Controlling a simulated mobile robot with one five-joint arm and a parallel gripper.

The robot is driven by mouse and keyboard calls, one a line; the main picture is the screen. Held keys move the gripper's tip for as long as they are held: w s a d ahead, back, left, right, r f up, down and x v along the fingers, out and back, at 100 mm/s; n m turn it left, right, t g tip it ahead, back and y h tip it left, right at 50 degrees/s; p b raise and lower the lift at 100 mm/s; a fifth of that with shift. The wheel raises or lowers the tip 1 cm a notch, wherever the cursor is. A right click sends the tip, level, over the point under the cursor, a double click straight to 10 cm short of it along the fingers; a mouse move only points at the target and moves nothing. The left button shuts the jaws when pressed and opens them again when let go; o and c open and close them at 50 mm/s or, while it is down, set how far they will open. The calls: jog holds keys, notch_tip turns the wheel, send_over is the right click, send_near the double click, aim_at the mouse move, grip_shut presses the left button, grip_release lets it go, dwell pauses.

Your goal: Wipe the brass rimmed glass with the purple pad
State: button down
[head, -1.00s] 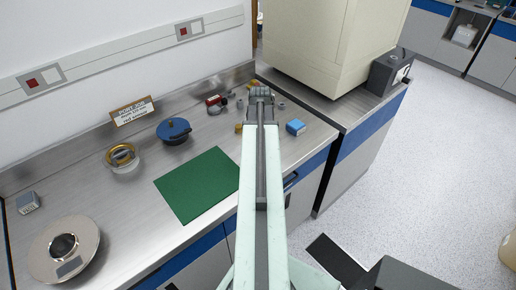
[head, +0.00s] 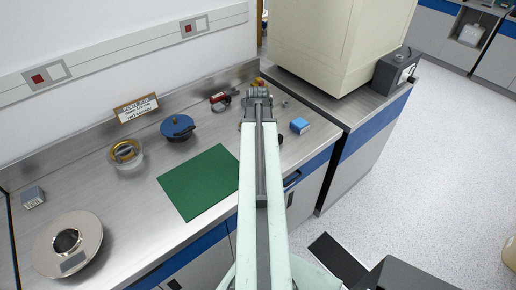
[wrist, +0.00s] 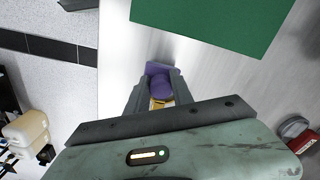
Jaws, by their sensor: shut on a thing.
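The brass rimmed glass (head: 128,163) stands upright at the left of the bench, near the back; its brass rim (head: 124,149) is on top. My gripper (wrist: 157,91) is shut on the purple pad (wrist: 160,71) in the wrist view. A yellow part shows between the jaws, below the purple. In the head view my gripper (head: 257,94) is over the right part of the bench, well right of the glass. My arm hides the jaws and pad there.
A green mat (head: 199,182) lies between glass and arm. A round scale (head: 68,242) is front left; a cream cabinet (head: 335,40) stands right.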

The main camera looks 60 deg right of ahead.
jog(key=shift+s+d, duration=0.25)
jog(key=shift+d, duration=0.3)
jog(key=shift+s+d, duration=0.25)
jog(key=shift+d, duration=0.6)
jog(key=shift+w+a+r, duration=0.1)
jog(key=shift+w+a, duration=0.2)
jog(key=shift+a, duration=0.55)
jog(key=shift+w+a, duration=0.25)
jog(key=shift+a, duration=0.55)
jog(key=shift+s+d, duration=0.2)
jog(key=shift+d, duration=0.6)
jog(key=shift+s+d, duration=0.35)
jog(key=shift+d, duration=0.4)
